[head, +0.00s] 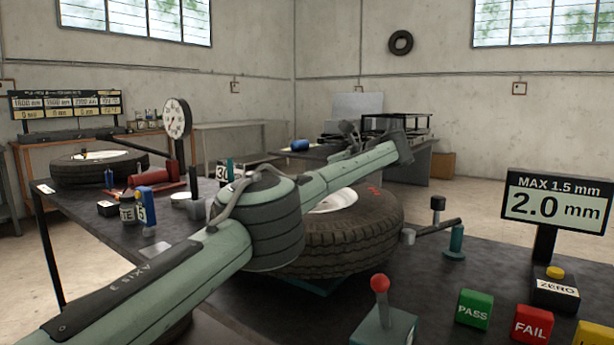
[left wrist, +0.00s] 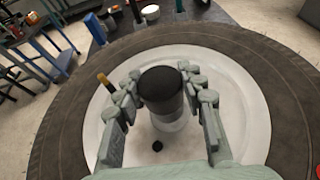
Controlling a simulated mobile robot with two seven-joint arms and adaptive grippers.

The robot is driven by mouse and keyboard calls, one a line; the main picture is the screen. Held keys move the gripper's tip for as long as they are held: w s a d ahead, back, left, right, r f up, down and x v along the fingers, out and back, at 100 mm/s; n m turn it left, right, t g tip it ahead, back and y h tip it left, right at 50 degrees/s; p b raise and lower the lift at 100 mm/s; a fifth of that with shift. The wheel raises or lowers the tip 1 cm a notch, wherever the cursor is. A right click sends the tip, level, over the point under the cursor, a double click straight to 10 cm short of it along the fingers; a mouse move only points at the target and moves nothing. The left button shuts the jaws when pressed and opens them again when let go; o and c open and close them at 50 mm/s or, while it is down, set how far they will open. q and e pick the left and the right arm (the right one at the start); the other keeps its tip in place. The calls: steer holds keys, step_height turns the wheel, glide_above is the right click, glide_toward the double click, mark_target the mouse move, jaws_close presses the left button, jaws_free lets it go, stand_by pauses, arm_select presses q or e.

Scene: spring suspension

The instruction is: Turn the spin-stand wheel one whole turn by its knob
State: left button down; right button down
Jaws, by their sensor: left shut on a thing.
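The spin-stand wheel (head: 345,240) lies flat on the dark bench, a black tyre around a white disc (head: 335,201). A red mark shows on its tyre. In the left wrist view the white disc (left wrist: 235,110) fills the middle, inside the tyre (left wrist: 60,135). A dark-capped upright knob (left wrist: 162,85) stands on the disc between the fingers of my left gripper (left wrist: 163,92), which is shut on it. My right gripper is in neither view.
A small stand with a bar (head: 435,227) is beside the tyre's right side. A red-ball lever (head: 380,284), PASS (head: 474,309) and FAIL (head: 532,324) blocks and a "2.0 mm" display (head: 556,201) stand at front right. A dial gauge (head: 177,118) and another tyre (head: 80,170) are at left.

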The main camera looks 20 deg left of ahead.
arm_select(q)
steer(key=shift+f, duration=0.15)
steer(key=c, duration=0.9)
jaws_free()
steer(key=v, duration=1.2)
steer(key=shift+s, duration=0.1)
